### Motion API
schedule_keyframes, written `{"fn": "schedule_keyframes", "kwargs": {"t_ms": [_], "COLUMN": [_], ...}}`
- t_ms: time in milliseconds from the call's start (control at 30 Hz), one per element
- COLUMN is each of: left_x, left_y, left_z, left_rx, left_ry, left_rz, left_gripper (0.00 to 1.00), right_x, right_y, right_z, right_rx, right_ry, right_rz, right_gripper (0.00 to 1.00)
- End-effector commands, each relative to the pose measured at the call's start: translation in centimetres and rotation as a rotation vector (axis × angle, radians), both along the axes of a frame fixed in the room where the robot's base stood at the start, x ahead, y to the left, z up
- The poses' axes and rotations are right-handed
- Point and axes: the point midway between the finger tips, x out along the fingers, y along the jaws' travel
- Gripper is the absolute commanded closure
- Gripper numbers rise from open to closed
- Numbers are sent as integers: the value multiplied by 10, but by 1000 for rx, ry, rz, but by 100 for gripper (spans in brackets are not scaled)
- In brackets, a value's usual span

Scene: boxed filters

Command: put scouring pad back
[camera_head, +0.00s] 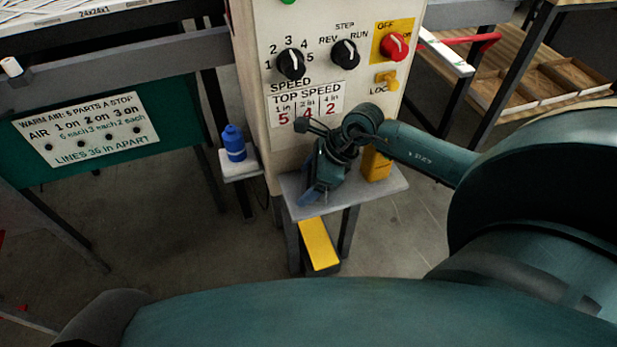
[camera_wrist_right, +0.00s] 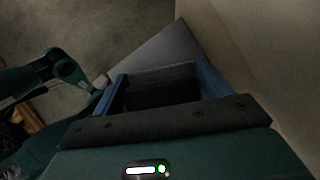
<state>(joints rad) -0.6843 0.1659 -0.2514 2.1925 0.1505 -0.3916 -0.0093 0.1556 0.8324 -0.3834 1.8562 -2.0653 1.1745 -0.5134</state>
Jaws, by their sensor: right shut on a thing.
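My right gripper (camera_head: 312,192) is low over the small grey shelf (camera_head: 354,199) on the front of the control cabinet, with its blue fingers pointing down. In the right wrist view, the gripper (camera_wrist_right: 162,88) is shut on a dark grey block between the two blue fingers, which looks like the scouring pad (camera_wrist_right: 160,86). The pad is shaded there and hidden by the gripper in the head view. I cannot tell whether it touches the shelf. My left gripper is not in view.
A yellow box (camera_head: 376,165) stands on the shelf just right of my gripper. The cabinet face (camera_head: 345,110) rises behind. A blue bottle (camera_head: 233,143) stands on a smaller ledge at left. A yellow-topped pedal-like block (camera_head: 319,244) is below the shelf.

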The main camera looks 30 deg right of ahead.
Motion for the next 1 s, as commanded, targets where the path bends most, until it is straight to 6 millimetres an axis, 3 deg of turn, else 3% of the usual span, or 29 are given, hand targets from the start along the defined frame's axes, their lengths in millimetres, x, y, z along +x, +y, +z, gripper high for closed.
{"fn": "schedule_keyframes", "kwargs": {"t_ms": [300,333,400,767,1000], "left_x": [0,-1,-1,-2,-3], "left_y": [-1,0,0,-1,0], "left_z": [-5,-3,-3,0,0], "left_rx": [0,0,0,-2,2], "left_ry": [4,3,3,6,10], "left_rz": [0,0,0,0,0], "left_gripper": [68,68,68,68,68], "right_x": [1,1,0,-1,-14], "right_y": [0,0,0,-3,-22], "right_z": [-3,-2,-1,6,45], "right_rx": [-1,0,0,-2,-6], "right_ry": [-2,-2,-2,-3,-3], "right_rz": [0,0,0,-1,0], "right_gripper": [51,21,15,14,14]}}
